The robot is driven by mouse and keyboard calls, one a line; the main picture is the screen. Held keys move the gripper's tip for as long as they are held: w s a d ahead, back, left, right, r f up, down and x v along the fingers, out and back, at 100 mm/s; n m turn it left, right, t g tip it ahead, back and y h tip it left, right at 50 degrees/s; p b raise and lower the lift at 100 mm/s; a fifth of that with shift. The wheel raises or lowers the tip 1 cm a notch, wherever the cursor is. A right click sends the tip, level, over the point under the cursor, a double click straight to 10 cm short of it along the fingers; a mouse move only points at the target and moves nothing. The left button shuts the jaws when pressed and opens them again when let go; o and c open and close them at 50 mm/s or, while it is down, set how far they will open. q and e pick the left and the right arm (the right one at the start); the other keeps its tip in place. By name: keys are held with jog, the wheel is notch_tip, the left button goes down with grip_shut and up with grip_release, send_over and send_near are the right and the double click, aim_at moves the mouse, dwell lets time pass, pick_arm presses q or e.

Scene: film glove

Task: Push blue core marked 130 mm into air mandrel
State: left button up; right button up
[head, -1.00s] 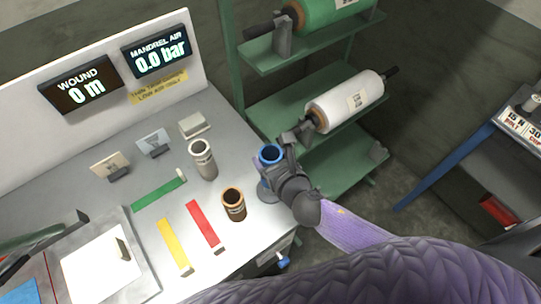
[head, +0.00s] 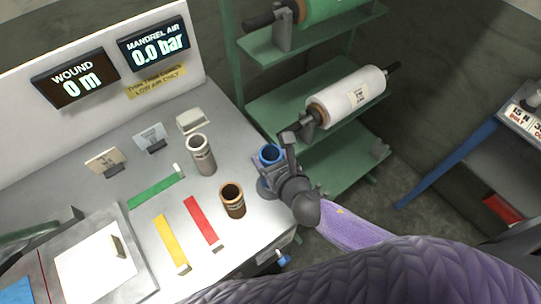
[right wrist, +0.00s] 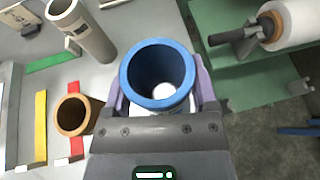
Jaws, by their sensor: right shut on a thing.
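The blue core (head: 270,154) stands upright near the right edge of the grey bench. My right gripper (head: 272,168) is shut on it. In the right wrist view the blue core (right wrist: 157,72) sits between the two purple fingers, its open top facing the camera, with a bright round spot inside. Any marking on it is hidden. The air mandrel cannot be made out for sure.
A grey-white core (head: 201,155) and a brown core (head: 233,202) stand on the bench left of the blue one. Green, yellow and red strips (head: 202,222) lie nearby. A green rack (head: 270,105) holds film rolls behind. The display reads 0.0 bar (head: 158,51).

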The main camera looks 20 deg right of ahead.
jog(key=shift+f+b, duration=1.45)
jog(key=shift+f, duration=0.2)
jog(key=o, duration=1.1)
jog(key=p+v, duration=0.1)
jog(key=v, duration=0.9)
jog(key=shift+p, duration=0.3)
